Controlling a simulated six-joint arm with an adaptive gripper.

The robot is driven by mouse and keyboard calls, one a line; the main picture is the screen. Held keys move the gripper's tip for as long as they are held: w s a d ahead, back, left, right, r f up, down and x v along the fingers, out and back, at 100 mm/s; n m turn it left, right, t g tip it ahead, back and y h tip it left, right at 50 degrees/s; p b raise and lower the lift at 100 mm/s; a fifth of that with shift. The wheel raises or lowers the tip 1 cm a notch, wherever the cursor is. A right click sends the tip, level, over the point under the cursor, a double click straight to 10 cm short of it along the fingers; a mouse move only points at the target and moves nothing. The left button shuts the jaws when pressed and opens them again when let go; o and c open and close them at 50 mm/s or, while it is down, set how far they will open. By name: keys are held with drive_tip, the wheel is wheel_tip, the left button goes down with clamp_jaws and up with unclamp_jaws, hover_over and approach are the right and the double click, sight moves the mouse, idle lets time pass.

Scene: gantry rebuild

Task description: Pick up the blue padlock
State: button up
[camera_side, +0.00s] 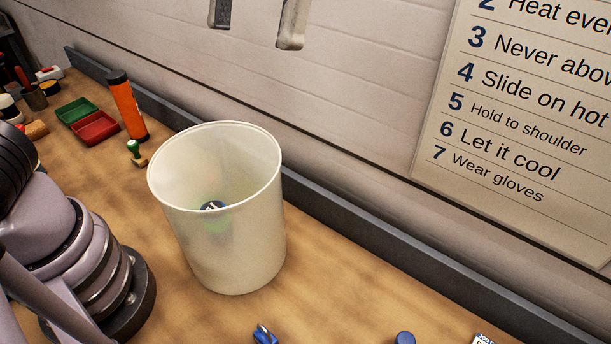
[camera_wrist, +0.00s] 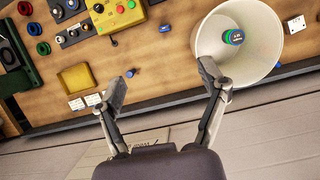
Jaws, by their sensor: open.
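A small blue thing (camera_side: 265,334), which looks like the blue padlock, is cut off by the bottom edge of the side view, on the wooden bench in front of the pale bin. A small blue thing beside the bin in the wrist view (camera_wrist: 165,28) seems to be the same one. My gripper (camera_wrist: 163,84) is open and empty in the wrist view, its two fingers well apart. Its fingertips also show at the top of the side view (camera_side: 256,25), high above the bench. The gripper is clear of the padlock.
The tall translucent bin (camera_side: 262,240) stands on the bench with a blue-and-green item inside. A round blue piece (camera_side: 405,338) lies farther right. Green and red trays (camera_side: 95,130) and an orange bottle (camera_side: 127,105) are at the back left. A dark ledge runs along the wall.

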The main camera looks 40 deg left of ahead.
wheel_tip(320, 180, down, 2)
drive_tip(key=s+d, duration=0.1)
drive_tip(key=d, duration=0.2)
approach(265, 336)
drive_tip(key=shift+g+y, duration=0.3)
drive_tip(key=shift+g, duration=0.1)
drive_tip(key=f, duration=0.5)
drive_tip(key=shift+s+d+f, duration=0.15)
drive_tip(key=shift+s+d, duration=0.05)
drive_tip(key=shift+s, duration=0.15)
drive_tip(key=shift+s+x, duration=0.2)
drive_tip(key=shift+x, duration=2.55)
drive_tip(key=c, duration=1.3)
